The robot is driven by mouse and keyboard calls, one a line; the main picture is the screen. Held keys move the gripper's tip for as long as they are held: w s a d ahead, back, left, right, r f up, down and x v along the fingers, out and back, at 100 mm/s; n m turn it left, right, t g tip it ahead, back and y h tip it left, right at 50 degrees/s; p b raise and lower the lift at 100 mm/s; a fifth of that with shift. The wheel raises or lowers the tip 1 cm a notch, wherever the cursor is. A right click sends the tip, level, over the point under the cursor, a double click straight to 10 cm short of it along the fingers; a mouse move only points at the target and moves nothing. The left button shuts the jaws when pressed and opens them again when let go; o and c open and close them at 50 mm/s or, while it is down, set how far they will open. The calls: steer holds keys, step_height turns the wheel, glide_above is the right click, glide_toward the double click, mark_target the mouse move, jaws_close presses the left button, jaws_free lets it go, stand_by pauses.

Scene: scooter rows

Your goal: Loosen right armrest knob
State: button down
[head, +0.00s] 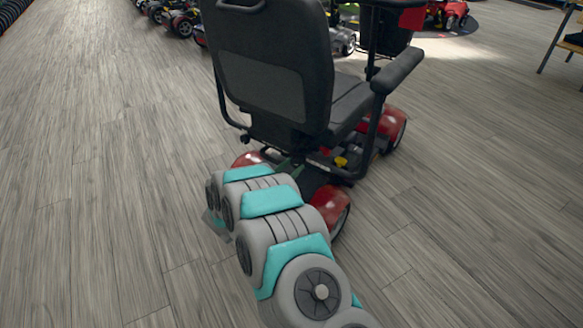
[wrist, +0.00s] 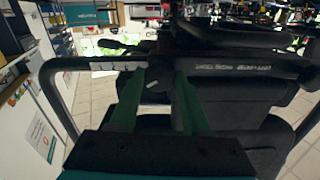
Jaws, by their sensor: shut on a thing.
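A red scooter with a black seat (head: 275,75) stands in the head view, seen from behind. Its right armrest (head: 398,70) is a black pad on a tube that runs down under the seat. In the wrist view, my gripper (wrist: 157,80) has its two green fingers on either side of a dark knob (wrist: 155,70) below the seat and is shut on it. A small light mark shows on the knob. In the head view, my arm covers most of my gripper, and the held knob cannot be made out.
A red rear fender (head: 331,203) and wheel are close to my arm. Armrest tubing (wrist: 65,63) curves down at the left of the wrist view. More scooters (head: 180,20) stand in a row at the back. A bench (head: 568,40) is at the far right. The wood floor (head: 90,190) at left is clear.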

steer(key=shift+c, duration=1.8)
jaws_free()
steer(key=v, duration=0.7)
steer(key=shift+s+a+b, duration=0.2)
steer(key=shift+s+b, duration=0.15)
steer(key=shift+b, duration=0.1)
steer(key=shift+f, duration=0.1)
